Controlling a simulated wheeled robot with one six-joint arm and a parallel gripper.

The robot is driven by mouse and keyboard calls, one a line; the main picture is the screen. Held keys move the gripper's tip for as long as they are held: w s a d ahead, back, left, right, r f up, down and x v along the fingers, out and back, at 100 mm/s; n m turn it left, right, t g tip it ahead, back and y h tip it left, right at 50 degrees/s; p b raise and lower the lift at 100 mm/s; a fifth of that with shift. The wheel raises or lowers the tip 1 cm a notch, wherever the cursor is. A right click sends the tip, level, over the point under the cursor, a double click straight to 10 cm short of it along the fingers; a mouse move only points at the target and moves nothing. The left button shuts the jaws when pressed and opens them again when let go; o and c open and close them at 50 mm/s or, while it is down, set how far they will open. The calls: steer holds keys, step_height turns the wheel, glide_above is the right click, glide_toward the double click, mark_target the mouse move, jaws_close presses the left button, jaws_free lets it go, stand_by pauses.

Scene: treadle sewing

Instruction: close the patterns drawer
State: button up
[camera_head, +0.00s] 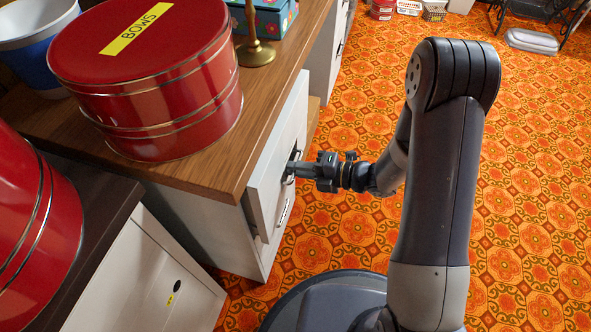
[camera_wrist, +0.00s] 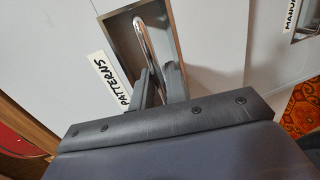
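The patterns drawer is a light grey-white front (camera_head: 268,190) on the cabinet under the wooden top; it stands out a little from the cabinet body. Its PATTERNS label (camera_wrist: 109,77) shows in the wrist view, beside a recess with a chrome bar handle (camera_wrist: 149,30). My gripper (camera_head: 296,168) is at the drawer front. In the wrist view its two dark fingers (camera_wrist: 163,75) are close together with the lower end of the handle between them, and it appears shut on the handle. The exact finger contact is partly hidden.
A red BOWS tin (camera_head: 150,105) and a brass stand (camera_head: 255,52) are on the wooden top (camera_head: 245,150). Another red tin (camera_head: 35,215) stands at left. The orange patterned floor (camera_head: 540,190) at right is open.

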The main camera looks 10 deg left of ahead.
steer(key=shift+a, duration=0.3)
steer(key=shift+c, duration=0.3)
jaws_close()
steer(key=shift+r+p+x, duration=0.2)
steer(key=shift+p+x, duration=0.05)
steer(key=shift+x, duration=0.85)
steer(key=shift+r+p+x, duration=0.25)
steer(key=shift+x, duration=0.8)
steer(key=shift+a, duration=0.15)
steer(key=shift+o, duration=0.3)
jaws_free()
steer(key=shift+a, duration=0.15)
steer(key=w+p+v, duration=0.1)
steer(key=p+v, duration=0.2)
steer(key=v, duration=0.7)
steer(key=shift+s+d, duration=0.4)
steer(key=shift+s, duration=0.05)
